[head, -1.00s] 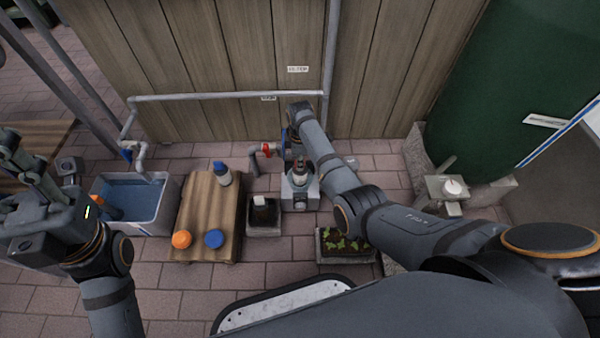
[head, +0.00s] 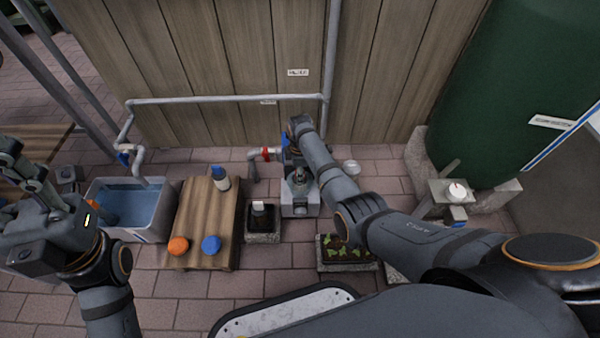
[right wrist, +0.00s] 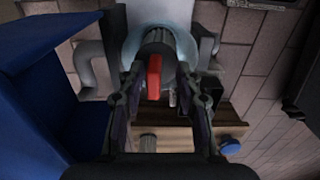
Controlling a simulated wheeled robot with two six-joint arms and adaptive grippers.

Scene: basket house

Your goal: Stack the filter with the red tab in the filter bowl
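In the right wrist view a dark ribbed cylinder (right wrist: 156,42), which looks like the filter, has a red tab (right wrist: 154,76) pointing toward the camera. My right gripper (right wrist: 159,72) has one finger on each side of the tab; whether the fingers press on the filter is not clear. A pale, rounded bowl-like part (right wrist: 185,40), perhaps the filter bowl, is behind the cylinder. In the head view my right gripper (head: 300,160) points down over a grey boxy unit (head: 300,200). My left gripper (head: 30,185) is raised at the far left, its fingers hard to make out.
A blue panel (right wrist: 30,85) stands close left of the right gripper. A wooden table (head: 205,215) holds a bottle (head: 220,180), an orange lid (head: 178,246) and a blue lid (head: 211,245). A water tub (head: 130,215), a planter (head: 347,258) and wall pipes (head: 225,98) surround the work area.

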